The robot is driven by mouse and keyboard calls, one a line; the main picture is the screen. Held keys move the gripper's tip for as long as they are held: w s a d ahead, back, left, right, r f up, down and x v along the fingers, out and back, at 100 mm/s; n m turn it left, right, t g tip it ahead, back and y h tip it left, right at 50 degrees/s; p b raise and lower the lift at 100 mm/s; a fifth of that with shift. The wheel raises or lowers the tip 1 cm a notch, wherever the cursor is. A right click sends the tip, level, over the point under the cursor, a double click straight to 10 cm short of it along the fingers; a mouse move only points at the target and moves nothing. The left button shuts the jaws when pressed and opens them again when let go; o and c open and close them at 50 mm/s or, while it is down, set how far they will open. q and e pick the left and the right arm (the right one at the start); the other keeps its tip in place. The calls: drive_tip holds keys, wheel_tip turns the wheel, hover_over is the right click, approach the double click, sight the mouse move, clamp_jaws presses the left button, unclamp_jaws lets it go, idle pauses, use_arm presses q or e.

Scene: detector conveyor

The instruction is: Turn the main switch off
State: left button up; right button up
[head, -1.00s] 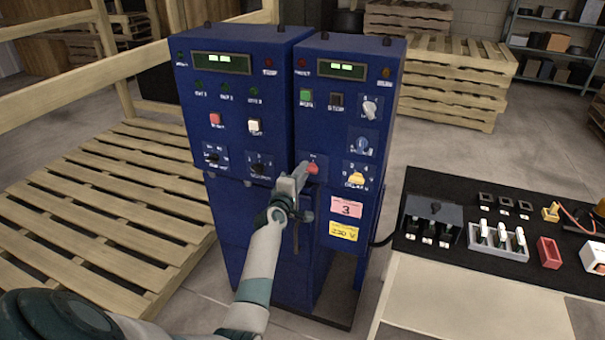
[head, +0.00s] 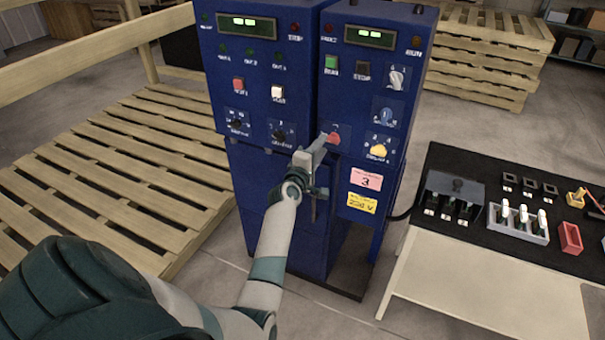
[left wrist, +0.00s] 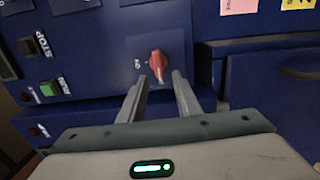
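The red rotary main switch (head: 337,138) is on the front of the right-hand blue cabinet (head: 340,90), low and near its left edge. In the left wrist view the red knob (left wrist: 157,64) stands on a dark plate with a small "ON" mark beside it. My left gripper (head: 318,150) is in front of the knob. In the left wrist view its fingers (left wrist: 160,80) are apart, with the knob at the gap between the tips; I cannot tell whether they touch it. The knob's far side is hidden. My right gripper is not in view.
A yellow knob (head: 379,148) and a blue knob (head: 388,115) sit right of the main switch. Green (head: 332,65) and dark buttons are above. A black-topped table (head: 470,245) with parts stands right. A wooden pallet (head: 110,190) lies left.

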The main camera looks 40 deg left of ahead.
use_arm(q)
drive_tip(key=b+v, duration=0.2)
drive_tip(key=v, duration=1.2)
drive_tip(key=shift+s+f, duration=0.1)
drive_tip(key=shift+f, duration=0.05)
